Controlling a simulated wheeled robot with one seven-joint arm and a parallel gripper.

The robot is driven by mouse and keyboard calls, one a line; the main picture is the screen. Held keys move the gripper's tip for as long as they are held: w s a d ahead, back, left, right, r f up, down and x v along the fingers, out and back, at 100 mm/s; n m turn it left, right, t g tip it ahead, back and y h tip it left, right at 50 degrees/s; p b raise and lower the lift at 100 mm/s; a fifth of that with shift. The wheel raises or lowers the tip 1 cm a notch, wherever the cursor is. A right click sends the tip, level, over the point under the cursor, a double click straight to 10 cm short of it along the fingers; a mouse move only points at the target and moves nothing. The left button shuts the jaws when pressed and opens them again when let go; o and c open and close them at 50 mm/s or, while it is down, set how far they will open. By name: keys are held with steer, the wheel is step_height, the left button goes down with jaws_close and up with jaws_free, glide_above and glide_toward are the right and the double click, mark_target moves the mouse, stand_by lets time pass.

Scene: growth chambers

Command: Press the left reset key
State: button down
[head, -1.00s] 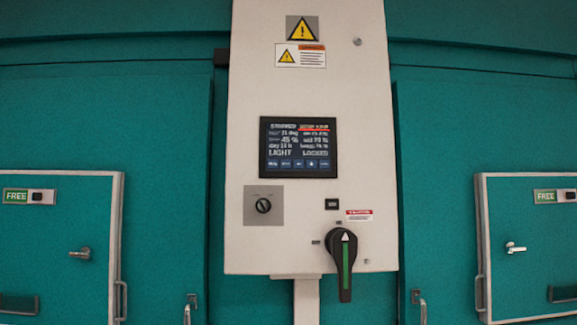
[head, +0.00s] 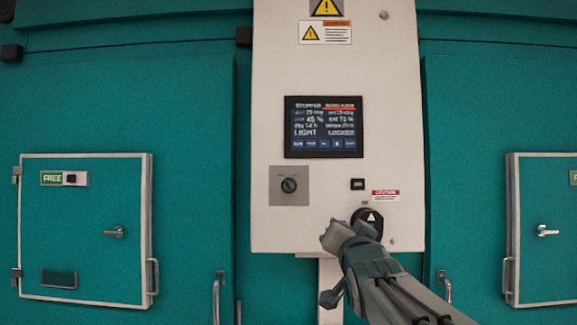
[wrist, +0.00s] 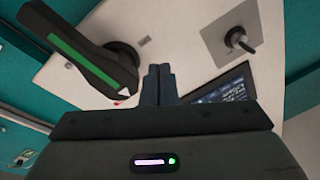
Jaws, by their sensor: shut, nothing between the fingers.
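The white control panel (head: 395,110) stands between two teal doors. No key in the head view carries a legible reset label. A small plate with a green FREE label and a dark key (head: 70,179) is on the left hatch. A row of small blue keys (head: 322,144) runs along the bottom of the screen.
The black handle with a green stripe (wrist: 75,45) is close to my fingers in the wrist view. A selector knob (head: 289,185) is left of my gripper. The right hatch (head: 540,240) is partly visible.

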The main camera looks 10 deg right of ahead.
mark_target(353, 147)
steer(key=s+d+r+t, duration=0.1)
steer(key=s+r+t, duration=0.1)
steer(key=r, duration=0.6)
steer(key=s+d+r+t, duration=0.1)
steer(key=s+r+t, duration=0.1)
steer(key=r+t, duration=0.3)
step_height(353, 147, up, 4)
steer(key=shift+r+m, duration=0.2)
steer(key=shift+m, duration=0.2)
steer(key=w+p, duration=0.1)
steer(key=w, duration=0.1)
steer(key=w+d+p, duration=0.1)
steer(key=w+p, duration=0.1)
steer(key=w, duration=0.1)
steer(key=w+d+p, duration=0.1)
steer(key=w, duration=0.1)
steer(key=shift+w, duration=0.2)
steer(key=shift+w+d, duration=0.2)
steer(key=shift+w, duration=0.35)
steer(key=shift+w+f, duration=0.1)
steer(key=shift+w, duration=0.05)
stand_by(0.3)
steer(key=shift+w+d, duration=0.1)
steer(key=shift+w, duration=0.15)
